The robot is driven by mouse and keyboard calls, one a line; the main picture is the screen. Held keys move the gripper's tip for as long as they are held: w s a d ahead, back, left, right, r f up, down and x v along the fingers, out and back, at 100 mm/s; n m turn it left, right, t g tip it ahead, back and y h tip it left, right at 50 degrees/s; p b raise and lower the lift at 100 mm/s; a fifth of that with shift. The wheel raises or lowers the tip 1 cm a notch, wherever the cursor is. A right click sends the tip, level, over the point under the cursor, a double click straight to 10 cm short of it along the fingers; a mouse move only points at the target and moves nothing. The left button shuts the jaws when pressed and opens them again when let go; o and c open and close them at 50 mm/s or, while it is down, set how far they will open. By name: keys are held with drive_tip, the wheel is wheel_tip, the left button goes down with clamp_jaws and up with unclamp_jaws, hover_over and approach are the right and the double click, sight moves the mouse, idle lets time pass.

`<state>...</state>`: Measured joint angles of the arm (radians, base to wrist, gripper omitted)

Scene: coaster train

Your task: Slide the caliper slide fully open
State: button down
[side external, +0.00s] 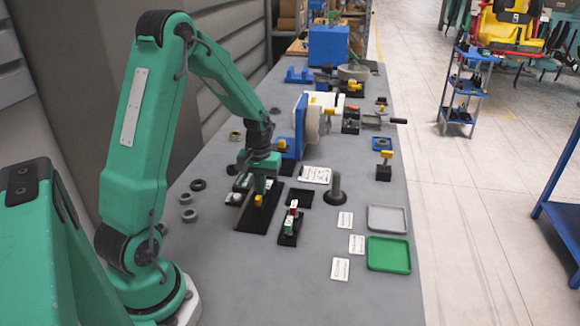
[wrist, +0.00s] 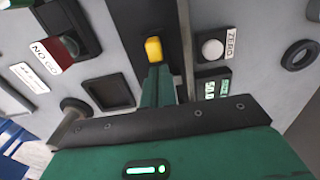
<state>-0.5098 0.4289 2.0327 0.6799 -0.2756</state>
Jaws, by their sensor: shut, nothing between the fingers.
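The caliper slide's yellow knob (side external: 258,201) shows on a long black base (side external: 250,222), just beneath my gripper (side external: 262,187). In the wrist view, the yellow knob (wrist: 153,49) stands in a dark track, right at the tips of my green gripper fingers (wrist: 157,72). The fingers are shut together with nothing between them. They look touching or very close to the knob; I cannot tell which. A lit display (wrist: 209,89) and a round button labelled ZERO (wrist: 212,49) sit beside the track. Part of the track is hidden behind my fingers.
A block with a red part and NO GO label (side external: 292,212) stands to the right. Near it are an empty black tray (side external: 299,196), an upright grey post (side external: 336,190) and several white cards (side external: 341,269). A green tray (side external: 389,254) and grey tray (side external: 388,219) lie at the right edge.

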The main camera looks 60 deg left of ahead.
sight(261, 196)
drive_tip(key=shift+s+d, duration=0.85)
idle(1.1)
drive_tip(key=shift+r, duration=0.15)
drive_tip(key=shift+w+a+r, duration=0.15)
drive_tip(key=shift+r, duration=0.8)
drive_tip(key=shift+w+a+r, duration=0.1)
drive_tip(key=shift+r, duration=0.8)
drive_tip(key=shift+d+r, duration=0.35)
drive_tip(key=shift+r, duration=0.2)
drive_tip(key=s+d+r+m+t, duration=0.2)
drive_tip(key=s+d+r+m, duration=0.2)
drive_tip(key=s+d+r, duration=0.2)
drive_tip(key=s+d+r+m+t, duration=0.3)
drive_tip(key=s+d+r+m, duration=0.2)
drive_tip(key=d+r, duration=0.4)
drive_tip(key=d, duration=0.2)
drive_tip(key=shift+s+d+r+t, duration=0.3)
drive_tip(key=shift+s+d+r, duration=0.05)
drive_tip(key=shift+d+r, duration=0.05)
